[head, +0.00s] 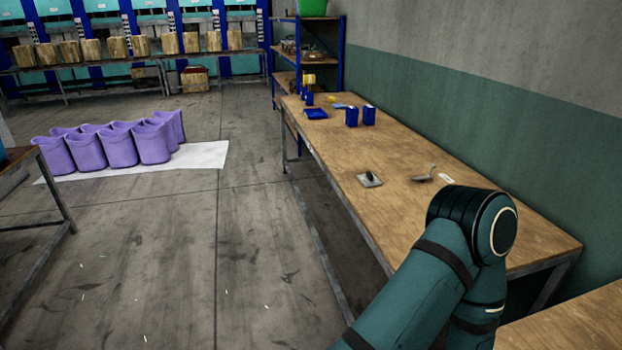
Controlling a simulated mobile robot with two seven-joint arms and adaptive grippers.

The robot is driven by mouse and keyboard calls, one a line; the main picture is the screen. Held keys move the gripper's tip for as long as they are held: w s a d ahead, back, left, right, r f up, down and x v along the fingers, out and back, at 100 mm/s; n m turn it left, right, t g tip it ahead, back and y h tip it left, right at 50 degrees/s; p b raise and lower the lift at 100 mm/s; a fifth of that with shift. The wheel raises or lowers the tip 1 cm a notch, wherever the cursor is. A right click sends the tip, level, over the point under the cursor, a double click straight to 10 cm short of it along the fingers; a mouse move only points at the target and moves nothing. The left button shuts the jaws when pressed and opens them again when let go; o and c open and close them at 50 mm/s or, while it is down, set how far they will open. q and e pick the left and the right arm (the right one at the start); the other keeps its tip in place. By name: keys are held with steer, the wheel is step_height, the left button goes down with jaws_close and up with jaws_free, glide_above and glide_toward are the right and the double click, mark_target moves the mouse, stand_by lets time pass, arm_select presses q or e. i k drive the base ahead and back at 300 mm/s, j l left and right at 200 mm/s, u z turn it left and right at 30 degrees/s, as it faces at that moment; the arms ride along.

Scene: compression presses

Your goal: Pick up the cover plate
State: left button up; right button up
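A small flat grey plate (370,180) with a dark raised piece on it lies near the front edge of the wooden workbench (400,143). It may be the cover plate, but it is too small to be sure. A second small grey metal part (423,178) with an upright stem lies to its right. My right arm's green links rise from the bottom over the near end of the bench, closer to the camera than both parts. Neither gripper shows in the head view.
Several blue pieces (351,117) and a yellow item (331,99) stand farther along the bench. A small white item (446,177) lies near the wall. Purple bins (120,148) stand on a white sheet (205,155) on the floor. A blue shelf (341,50) stands behind.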

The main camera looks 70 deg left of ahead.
mark_target(368, 180)
steer(key=u, duration=1.75)
steer(key=i+j+z, duration=0.2)
steer(key=z, duration=1.05)
steer(key=j+z, duration=0.7)
steer(key=j, duration=0.15)
steer(key=j+z, duration=0.4)
steer(key=j, duration=0.55)
steer(key=k+j, duration=0.1)
steer(key=j, duration=0.3)
steer(key=j+z, duration=0.1)
steer(key=j, duration=0.3)
steer(key=k+j, duration=0.15)
steer(key=j, duration=0.25)
steer(key=k+j+z, duration=0.1)
steer(key=j, duration=0.25)
steer(key=k+j, duration=0.1)
steer(key=j, duration=0.3)
